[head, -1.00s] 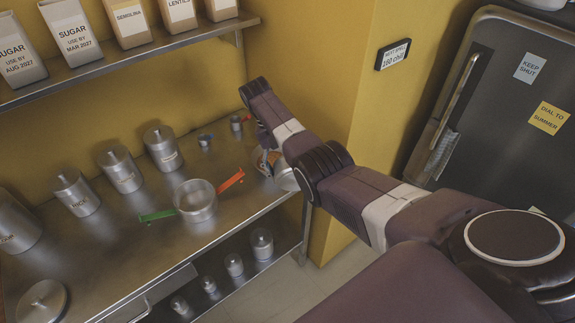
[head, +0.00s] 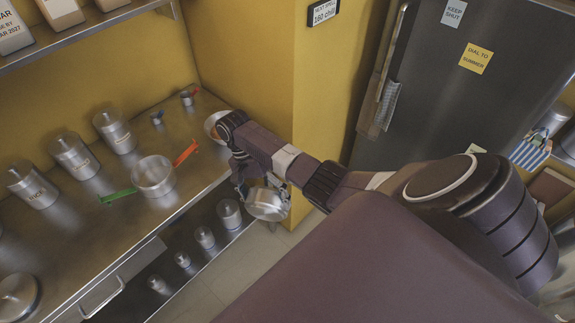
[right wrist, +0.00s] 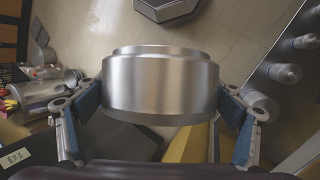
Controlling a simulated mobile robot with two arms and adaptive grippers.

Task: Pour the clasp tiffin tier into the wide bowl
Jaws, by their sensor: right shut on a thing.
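The clasp tiffin tier (head: 267,204), a short steel cylinder, is in my right gripper (head: 255,188), off the counter's right front edge and above the floor. In the right wrist view the tier (right wrist: 161,88) sits between the two blue-padded fingers of my right gripper (right wrist: 160,112). Its contents are not visible. An open, round steel bowl (head: 153,178), which looks like the wide bowl, stands on the counter to the left, apart from the tier. My left gripper is not in view.
Several lidded canisters (head: 73,155) line the back of the steel counter (head: 120,225). Small canisters stand on a lower shelf (head: 205,262). A grey fridge (head: 445,110) stands at right.

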